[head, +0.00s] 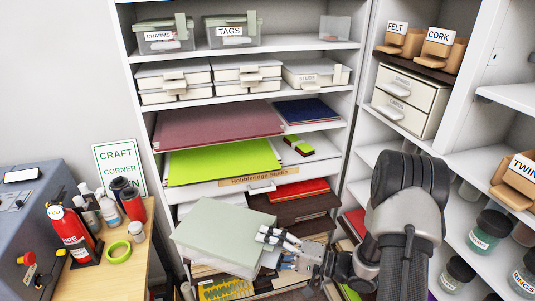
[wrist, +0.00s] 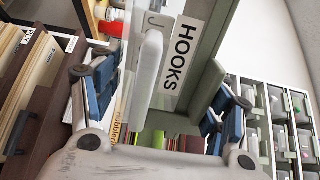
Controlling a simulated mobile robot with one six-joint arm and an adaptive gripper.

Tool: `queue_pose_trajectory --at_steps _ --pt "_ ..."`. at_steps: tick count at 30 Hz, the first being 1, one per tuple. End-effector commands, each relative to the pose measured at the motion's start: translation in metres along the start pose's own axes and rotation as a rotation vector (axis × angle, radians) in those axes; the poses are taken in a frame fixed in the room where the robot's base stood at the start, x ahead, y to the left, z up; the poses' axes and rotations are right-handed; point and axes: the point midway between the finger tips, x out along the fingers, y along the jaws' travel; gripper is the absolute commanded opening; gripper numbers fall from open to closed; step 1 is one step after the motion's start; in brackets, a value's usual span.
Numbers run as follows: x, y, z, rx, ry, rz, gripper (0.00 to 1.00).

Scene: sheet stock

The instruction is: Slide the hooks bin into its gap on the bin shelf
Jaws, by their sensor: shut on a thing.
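My gripper (head: 281,250) is low in front of the tall shelf in the head view. It is shut on the hooks bin (head: 222,232), a pale box with a grey-green top, held tilted in the air to the left of the fingers. In the wrist view the HOOKS label (wrist: 182,58) and a white handle (wrist: 148,75) show between the blue finger pads. The bin shelf (head: 235,53) stands above and behind the bin. Its upper board carries CHARMS (head: 163,37) and TAGS (head: 231,31) bins, with free room right of TAGS. The bin's far side is hidden.
White boxes (head: 250,72), one marked STUDS (head: 308,75), fill the board below. A side cabinet (head: 415,95) stands right. A bench (head: 120,262) with bottles and a fire extinguisher (head: 75,232) is left.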

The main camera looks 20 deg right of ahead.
Motion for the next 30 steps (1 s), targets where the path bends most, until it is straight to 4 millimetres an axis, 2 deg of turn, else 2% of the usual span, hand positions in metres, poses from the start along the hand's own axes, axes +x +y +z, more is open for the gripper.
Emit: queue_pose_trajectory --at_steps 1,21,25,30 --pt "0.0 -0.025 0.0 0.0 0.0 -0.002 0.37" --pt "0.0 -0.191 0.0 0.0 0.0 -0.002 0.37" --pt "0.0 -0.22 0.0 0.0 0.0 -0.002 0.37" --pt "0.0 -0.237 0.0 0.0 0.0 -0.002 0.37"
